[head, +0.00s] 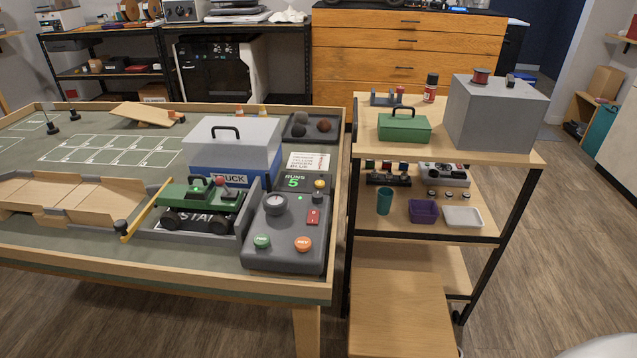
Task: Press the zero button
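A grey control box (285,256) sits at the right end of the table. It carries a green button (262,241), an orange button (303,243), a red switch (313,217) and a round dial (275,204). Behind it, a dark counter panel (296,190) reads "RUNS" and a green 5. A small yellowish button (319,184) is at the counter's right side. No label reading zero is legible, so I cannot tell for certain which one is the zero button. Neither of my grippers is in view.
A green crawler (200,197) stands in a start bay left of the control box. A blue and grey truck box (232,150) stands behind it. A wooden ramp (75,195) is at the left. A shelf cart (450,158) with several items stands right of the table.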

